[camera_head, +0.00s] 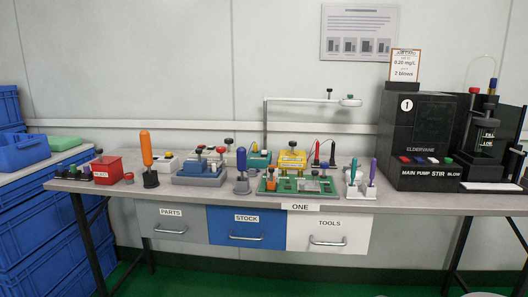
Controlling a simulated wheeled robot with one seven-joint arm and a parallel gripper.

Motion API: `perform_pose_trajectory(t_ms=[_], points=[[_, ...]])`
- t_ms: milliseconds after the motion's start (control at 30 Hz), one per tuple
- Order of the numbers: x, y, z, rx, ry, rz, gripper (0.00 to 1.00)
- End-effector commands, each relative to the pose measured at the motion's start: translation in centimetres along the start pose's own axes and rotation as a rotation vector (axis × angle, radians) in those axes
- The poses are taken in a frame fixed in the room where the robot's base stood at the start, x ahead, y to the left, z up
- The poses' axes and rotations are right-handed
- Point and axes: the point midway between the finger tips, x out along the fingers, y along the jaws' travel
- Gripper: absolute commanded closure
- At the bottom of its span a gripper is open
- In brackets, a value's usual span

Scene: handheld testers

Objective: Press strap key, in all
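No key legibly marked "strap" shows in the camera_head view, so I cannot tell which one it is. A yellow block (292,160) with a black knob stands at the middle of the bench, behind a green board (290,185) bearing small parts. Left of them is a grey-blue fixture (201,172) with red and black knobs. A red box (105,169) with a dark knob stands at the left. The black machine (421,130) on the right has a row of coloured keys, with "MAIN PUMP STIR BLOW" below. My gripper is not in view.
The grey bench (420,203) has drawers marked PARTS (175,224), STOCK (247,227) and TOOLS (329,233). Upright handled tools include orange (146,150), blue (241,160) and purple (373,170) ones. A lamp arm (300,99) rises behind. Blue crates (35,220) fill the left.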

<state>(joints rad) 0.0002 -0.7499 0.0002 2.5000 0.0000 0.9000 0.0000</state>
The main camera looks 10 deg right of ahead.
Motion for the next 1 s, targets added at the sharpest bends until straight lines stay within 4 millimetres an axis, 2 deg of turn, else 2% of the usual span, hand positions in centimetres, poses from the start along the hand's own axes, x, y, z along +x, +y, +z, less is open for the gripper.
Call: perform_pose_trajectory(t_ms=[33,133,1000], points=[[0.0,0.0,0.0,0.0,0.0,0.0,0.89],[0.0,0.0,0.0,0.0,0.0,0.0,1.0],[0.0,0.0,0.0,0.0,0.0,0.0,1.0]])
